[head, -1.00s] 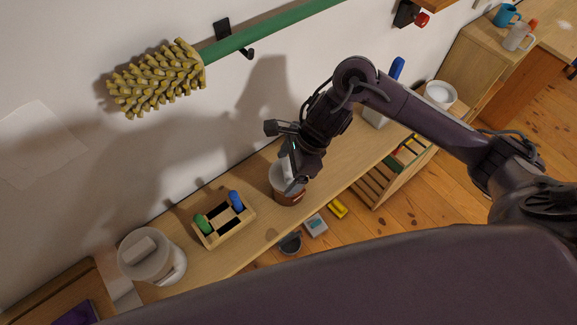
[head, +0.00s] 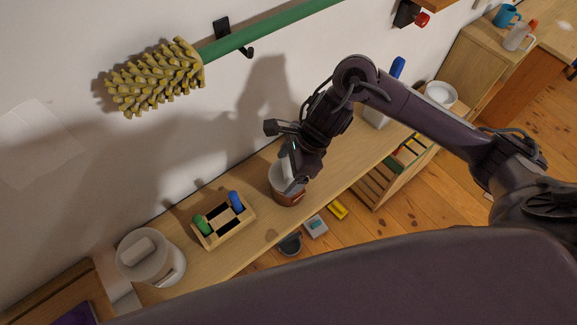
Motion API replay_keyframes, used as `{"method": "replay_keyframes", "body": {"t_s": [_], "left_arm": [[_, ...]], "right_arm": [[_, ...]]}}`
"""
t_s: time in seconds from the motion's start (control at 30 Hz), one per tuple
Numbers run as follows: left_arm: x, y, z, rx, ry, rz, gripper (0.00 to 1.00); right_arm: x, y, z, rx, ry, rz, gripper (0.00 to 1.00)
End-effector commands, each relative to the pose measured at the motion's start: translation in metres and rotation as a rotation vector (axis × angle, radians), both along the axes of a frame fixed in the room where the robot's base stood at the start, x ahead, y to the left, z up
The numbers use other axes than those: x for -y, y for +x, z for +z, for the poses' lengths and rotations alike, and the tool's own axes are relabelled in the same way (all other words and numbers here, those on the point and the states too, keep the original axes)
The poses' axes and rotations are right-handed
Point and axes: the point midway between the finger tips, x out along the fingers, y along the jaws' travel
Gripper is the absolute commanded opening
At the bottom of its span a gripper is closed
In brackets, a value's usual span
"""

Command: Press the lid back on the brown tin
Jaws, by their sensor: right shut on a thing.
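The brown tin (head: 291,198) stands upright on the wooden shelf, below my right gripper. A pale grey-white lid (head: 276,176) shows at its top, partly hidden by the gripper. I cannot tell whether the lid is seated or tilted on the rim. My right gripper (head: 290,172) reaches down at the tin's top and is shut on the lid. My left gripper is not in view.
Left of the tin, a wooden holder (head: 209,239) has a green and a blue roll. A white tub (head: 158,277) stands further left. A white bowl (head: 440,104) is at the right. Shelf around the tin is clear. A green-handled brush (head: 155,78) hangs on the wall.

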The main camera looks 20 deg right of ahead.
Motion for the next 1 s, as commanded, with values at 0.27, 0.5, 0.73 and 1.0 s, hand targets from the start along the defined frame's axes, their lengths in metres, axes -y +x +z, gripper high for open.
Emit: {"method": "replay_keyframes", "body": {"t_s": [0.27, 0.5, 0.73, 1.0], "left_arm": [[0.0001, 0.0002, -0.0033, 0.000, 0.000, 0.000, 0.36], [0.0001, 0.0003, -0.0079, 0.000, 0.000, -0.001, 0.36], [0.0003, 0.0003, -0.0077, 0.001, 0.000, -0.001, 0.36], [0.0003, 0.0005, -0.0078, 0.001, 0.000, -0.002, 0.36]], "right_arm": [[0.0001, 0.0001, -0.0017, 0.000, 0.000, 0.000, 0.61], [0.0001, 0.0003, -0.0032, 0.001, 0.000, 0.000, 0.61], [0.0000, 0.0001, -0.0028, 0.000, 0.000, 0.000, 0.61], [-0.0001, 0.0000, -0.0030, 0.000, 0.000, 0.000, 0.61]]}}
